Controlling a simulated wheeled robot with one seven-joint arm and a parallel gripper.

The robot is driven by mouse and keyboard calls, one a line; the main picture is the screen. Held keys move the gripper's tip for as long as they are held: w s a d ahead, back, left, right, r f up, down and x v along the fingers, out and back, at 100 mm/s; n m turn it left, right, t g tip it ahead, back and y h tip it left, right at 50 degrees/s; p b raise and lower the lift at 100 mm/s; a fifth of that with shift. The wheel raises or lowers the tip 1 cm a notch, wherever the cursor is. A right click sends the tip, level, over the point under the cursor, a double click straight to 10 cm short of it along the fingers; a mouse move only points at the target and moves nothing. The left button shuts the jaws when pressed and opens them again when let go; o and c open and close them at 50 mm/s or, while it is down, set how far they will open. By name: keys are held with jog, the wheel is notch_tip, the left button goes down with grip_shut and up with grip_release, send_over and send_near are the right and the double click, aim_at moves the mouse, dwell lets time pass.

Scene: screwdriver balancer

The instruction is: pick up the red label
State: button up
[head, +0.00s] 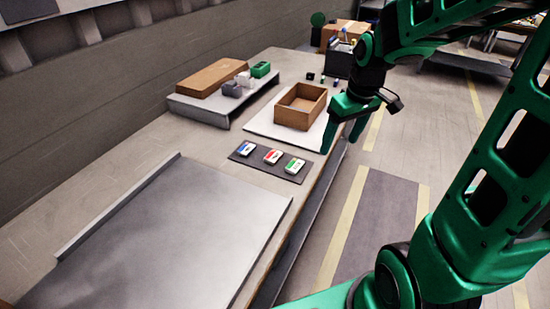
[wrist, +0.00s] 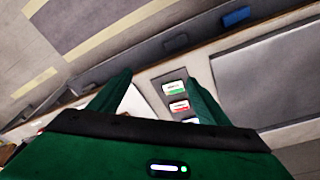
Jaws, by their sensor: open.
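The red label (head: 273,156) is a small white block with a red marking. It lies on a dark mat (head: 240,160), between a blue label (head: 246,149) and a green label (head: 294,165). In the wrist view the red label (wrist: 179,106) shows between my fingers, below the green label (wrist: 173,87). A third label is partly hidden at the right finger. My gripper (head: 338,125) is open and empty, above and to the right of the mat in the head view. Its fingers (wrist: 158,82) are spread wide in the wrist view.
A wooden box (head: 301,106) stands on a white sheet behind the mat. A low grey stand (head: 215,112) holds a brown board and small blocks at the back left. A large metal plate (head: 160,235) covers the front of the bench. The bench edge runs under my gripper.

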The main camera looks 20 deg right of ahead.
aim_at(274, 156)
jog(key=w+a+f+n+t+y, duration=0.1)
jog(key=w+a+f+n, duration=0.15)
jog(key=w+a, duration=0.35)
jog(key=w+a+f+n+y, duration=0.1)
jog(key=w+a+f+n, duration=0.2)
jog(key=w, duration=0.5)
jog(key=shift+a+x, duration=0.2)
jog(key=shift+x, duration=1.55)
jog(key=shift+a+x, duration=0.25)
jog(key=shift+x, duration=1.5)
jog(key=shift+a+x, duration=0.2)
jog(key=shift+x, duration=1.55)
jog(key=shift+r, duration=0.2)
jog(key=c, duration=1.3)
